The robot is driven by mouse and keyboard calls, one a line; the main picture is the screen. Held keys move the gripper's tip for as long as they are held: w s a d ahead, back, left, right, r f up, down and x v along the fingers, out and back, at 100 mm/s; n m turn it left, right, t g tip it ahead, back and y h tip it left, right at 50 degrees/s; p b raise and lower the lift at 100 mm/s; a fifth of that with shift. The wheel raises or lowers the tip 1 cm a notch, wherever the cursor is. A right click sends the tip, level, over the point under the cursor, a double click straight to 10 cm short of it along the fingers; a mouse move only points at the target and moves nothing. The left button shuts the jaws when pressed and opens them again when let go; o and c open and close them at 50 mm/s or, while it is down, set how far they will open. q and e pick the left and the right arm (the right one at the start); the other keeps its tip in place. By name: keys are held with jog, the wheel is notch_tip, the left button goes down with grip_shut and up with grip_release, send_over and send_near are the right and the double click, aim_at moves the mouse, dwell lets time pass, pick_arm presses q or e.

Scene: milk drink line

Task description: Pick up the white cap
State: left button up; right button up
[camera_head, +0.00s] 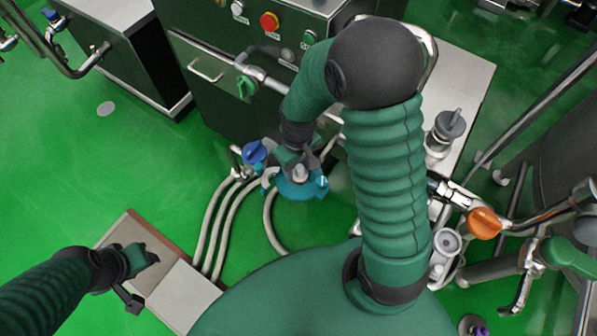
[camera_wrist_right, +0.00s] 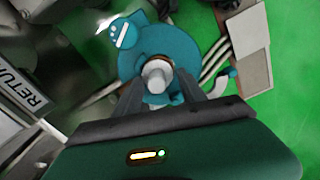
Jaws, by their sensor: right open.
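The white cap (camera_wrist_right: 157,76) sits in the middle of a round teal piece (camera_wrist_right: 155,45) in the right wrist view. In the head view the cap (camera_head: 300,173) shows on the teal piece (camera_head: 297,189), just below my right gripper. My right gripper (camera_wrist_right: 162,88) is open, with one dark finger on each side of the cap's near part. I cannot tell whether the fingers touch it. My left gripper (camera_head: 143,278) is at the lower left, above a low beige platform, and its opening is unclear.
Several pale hoses (camera_head: 220,225) run across the green floor beside the teal piece. A dark cabinet (camera_head: 225,95) with a handle stands behind. Pipes with an orange valve handle (camera_head: 484,223) are on the right. The platform (camera_head: 182,295) lies at the lower left. Open floor is on the left.

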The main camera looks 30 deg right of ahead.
jog(key=shift+s+r, duration=0.2)
jog(key=shift+d+f, duration=0.1)
jog(key=shift+d, duration=0.1)
jog(key=c, duration=0.8)
jog(key=shift+c, duration=1.1)
grip_shut()
jog(key=shift+a, duration=0.1)
